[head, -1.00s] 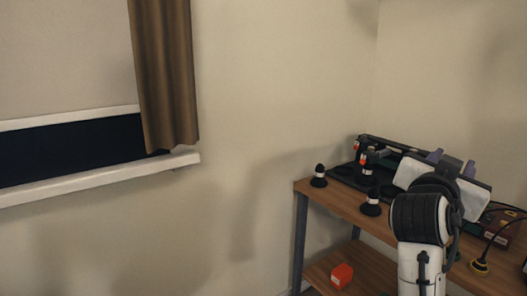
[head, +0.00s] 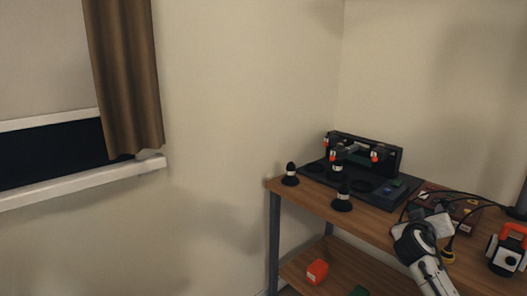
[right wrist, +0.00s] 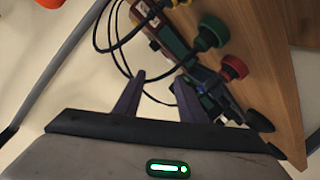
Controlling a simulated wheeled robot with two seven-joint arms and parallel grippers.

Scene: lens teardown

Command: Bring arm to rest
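My left gripper is not in the head view.
An orange block (head: 317,271) lies on the lower shelf.

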